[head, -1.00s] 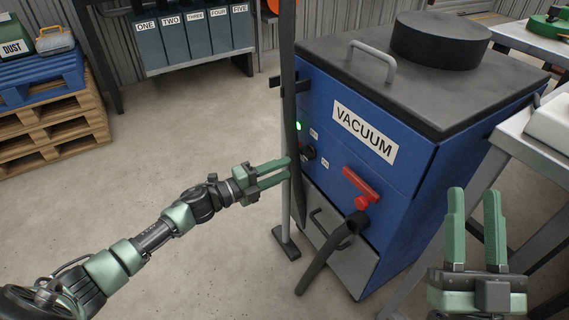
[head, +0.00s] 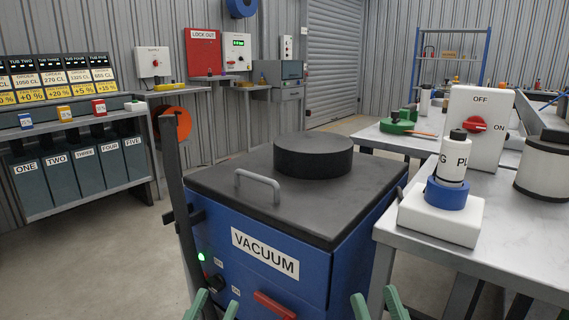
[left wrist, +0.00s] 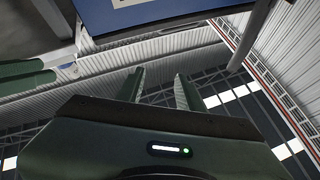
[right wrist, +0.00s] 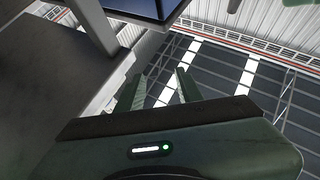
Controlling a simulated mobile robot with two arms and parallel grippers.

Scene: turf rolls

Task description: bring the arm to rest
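My left gripper (head: 213,308) shows only as two green fingertips at the bottom edge of the head view, in front of the blue vacuum unit (head: 325,271). In the left wrist view its fingers (left wrist: 161,88) stand apart with nothing between them. My right gripper (head: 377,305) shows at the bottom edge too, further right, below the vacuum's right side. In the right wrist view its fingers (right wrist: 159,88) are apart and empty. Both point upward, with wall and roof beyond them. The arms themselves are out of the head view.
The vacuum has a dark lid (head: 228,205) with a handle, and a dark upright pole (head: 178,200) at its left. A grey table (head: 520,245) on the right carries a white base with a blue ring and a switch box (head: 477,112). Labelled bins (head: 75,165) stand left. Floor between is clear.

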